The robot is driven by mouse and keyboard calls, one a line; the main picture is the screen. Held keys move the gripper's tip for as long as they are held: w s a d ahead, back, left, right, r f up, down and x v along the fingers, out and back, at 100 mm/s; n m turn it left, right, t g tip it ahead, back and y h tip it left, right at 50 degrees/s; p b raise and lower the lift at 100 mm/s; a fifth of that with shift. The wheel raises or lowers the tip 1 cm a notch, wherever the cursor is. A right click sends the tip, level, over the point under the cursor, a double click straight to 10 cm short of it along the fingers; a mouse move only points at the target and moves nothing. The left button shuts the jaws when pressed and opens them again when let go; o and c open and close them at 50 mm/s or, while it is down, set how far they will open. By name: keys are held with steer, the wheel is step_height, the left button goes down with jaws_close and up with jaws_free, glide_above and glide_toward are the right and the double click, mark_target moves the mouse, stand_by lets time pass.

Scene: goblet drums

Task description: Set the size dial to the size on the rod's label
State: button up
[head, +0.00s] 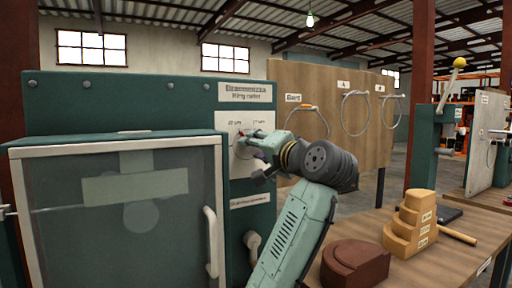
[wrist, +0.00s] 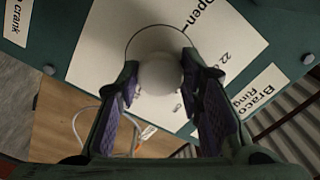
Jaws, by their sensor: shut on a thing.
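The size dial's plate (head: 222,124) is white and sits on the green machine, right of the glass door. In the wrist view the dial's pale round knob (wrist: 160,72) sits between the two purple-padded fingers of my gripper (wrist: 160,85), which is shut on it. The plate (wrist: 225,35) there reads "Open" and part of a "22" mark. In the head view my gripper (head: 258,148) covers much of the dial, and a small red mark shows near its top. A thin rod (head: 60,208) shows at the door's left; I can read no label on it.
The glass door (head: 120,240) with a pale handle (head: 211,242) is shut. A crank knob (head: 252,242) is below the dial. A wooden board (head: 340,150) with hanging rings stands behind. Stepped wooden blocks (head: 408,238) and a brown block (head: 352,268) stand on the bench at right.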

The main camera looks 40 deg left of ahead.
steer(key=shift+m, duration=0.5)
steer(key=o, duration=1.2)
steer(key=shift+c, duration=0.2)
steer(key=shift+d, duration=0.1)
steer(key=v, duration=1.2)
steer(key=shift+f, duration=0.1)
